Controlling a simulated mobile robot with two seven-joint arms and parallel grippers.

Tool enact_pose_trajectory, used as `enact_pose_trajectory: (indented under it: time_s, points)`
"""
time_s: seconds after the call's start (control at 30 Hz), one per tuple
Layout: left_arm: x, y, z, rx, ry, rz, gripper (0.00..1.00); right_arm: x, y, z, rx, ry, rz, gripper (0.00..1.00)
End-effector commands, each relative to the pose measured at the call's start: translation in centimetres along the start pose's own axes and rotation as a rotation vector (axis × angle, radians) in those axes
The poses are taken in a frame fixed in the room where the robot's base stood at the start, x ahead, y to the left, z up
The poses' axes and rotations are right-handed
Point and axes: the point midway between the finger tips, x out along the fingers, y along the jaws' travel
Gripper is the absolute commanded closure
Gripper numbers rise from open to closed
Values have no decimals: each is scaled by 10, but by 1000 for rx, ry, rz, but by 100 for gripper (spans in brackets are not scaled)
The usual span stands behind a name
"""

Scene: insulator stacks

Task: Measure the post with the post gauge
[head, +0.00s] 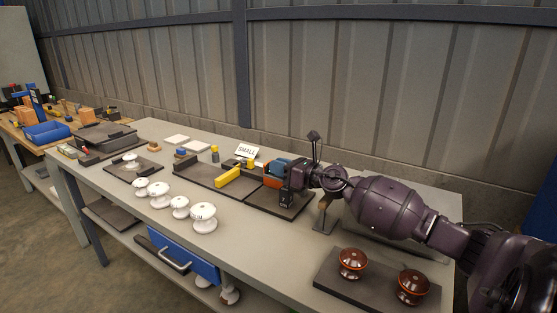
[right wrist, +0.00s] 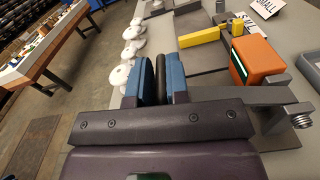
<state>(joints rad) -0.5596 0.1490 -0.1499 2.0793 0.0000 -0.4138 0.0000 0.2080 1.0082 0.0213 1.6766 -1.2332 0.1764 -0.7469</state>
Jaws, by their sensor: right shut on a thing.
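My right gripper (right wrist: 157,80) is shut on a dark rounded piece (right wrist: 160,72), held between its blue pads. I cannot tell whether this piece is the post gauge, because most of it is hidden. In the head view the right gripper (head: 282,172) hangs over the dark tray at the table's middle. An orange block (right wrist: 256,58) is beside the gripper in the wrist view. My left gripper is not in view.
Several white insulators (head: 204,217) stand along the front of the grey table. A yellow block (head: 228,178) lies left of the gripper, near a "SMALL" sign (head: 246,151). Two brown insulators (head: 352,263) stand on a dark mat at the near right.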

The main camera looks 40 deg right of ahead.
Motion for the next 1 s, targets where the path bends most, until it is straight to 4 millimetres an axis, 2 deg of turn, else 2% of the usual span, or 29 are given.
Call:
enact_pose_trajectory:
  time_s: [0.03,0.33,0.93,0.97,1.0]
  points:
    - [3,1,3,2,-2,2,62,0,-2,-10,-33,5,-5,100]
    - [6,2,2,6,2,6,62,0,2,-25,-76,0,-4,100]
    - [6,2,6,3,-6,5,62,0,3,-28,-75,-4,-4,100]
    - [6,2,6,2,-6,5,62,0,3,-28,-75,-4,-4,86]
    - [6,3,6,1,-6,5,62,0,3,-28,-75,-4,-4,79]
